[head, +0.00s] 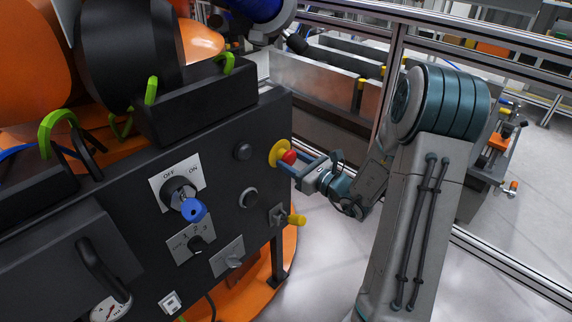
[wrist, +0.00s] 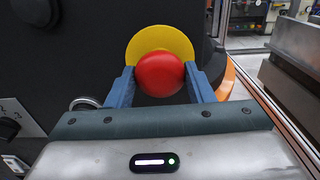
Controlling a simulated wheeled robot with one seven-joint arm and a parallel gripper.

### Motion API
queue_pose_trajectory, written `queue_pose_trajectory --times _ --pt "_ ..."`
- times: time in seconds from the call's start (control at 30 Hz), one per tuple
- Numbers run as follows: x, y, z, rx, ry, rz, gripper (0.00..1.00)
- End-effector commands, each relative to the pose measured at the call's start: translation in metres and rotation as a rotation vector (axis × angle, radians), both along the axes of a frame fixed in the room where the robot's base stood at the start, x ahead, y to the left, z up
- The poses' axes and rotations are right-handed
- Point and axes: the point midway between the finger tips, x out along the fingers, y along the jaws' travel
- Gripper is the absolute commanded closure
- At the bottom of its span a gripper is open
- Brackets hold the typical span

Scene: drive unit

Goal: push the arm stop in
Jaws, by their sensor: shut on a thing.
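The arm stop is a red mushroom button (head: 289,157) on a round yellow backing plate (head: 276,151), at the right edge of the dark panel (head: 225,170). In the wrist view the red button (wrist: 160,74) fills the space between my fingers, with the yellow disc (wrist: 160,44) behind it. My gripper (head: 298,163) is at the button, its blue fingers on either side of it. In the wrist view my gripper (wrist: 160,84) is shut on the button. How far the button sits in its mount is hard to tell.
A metal rail (head: 500,270) and low grey walls (head: 320,80) lie to the right and behind.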

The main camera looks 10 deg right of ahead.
Motion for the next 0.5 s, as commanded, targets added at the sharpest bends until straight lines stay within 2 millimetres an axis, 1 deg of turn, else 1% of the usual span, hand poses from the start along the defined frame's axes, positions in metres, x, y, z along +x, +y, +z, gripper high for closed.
queue_pose_trajectory --times 0.1,0.33,0.37,0.4,0.43,0.5 --pt "0.0022 -0.0074 0.0003 0.001 -0.001 -0.015 0.93" --pt "0.0025 -0.0067 0.0008 0.001 -0.002 -0.014 0.93" --pt "0.0026 -0.0067 0.0009 0.002 -0.003 -0.014 0.47" --pt "0.0026 -0.0067 0.0009 0.002 -0.003 -0.014 0.36" --pt "0.0025 -0.0068 0.0009 0.001 -0.002 -0.014 0.32" --pt "0.0023 -0.0070 0.0006 0.001 -0.002 -0.015 0.32"
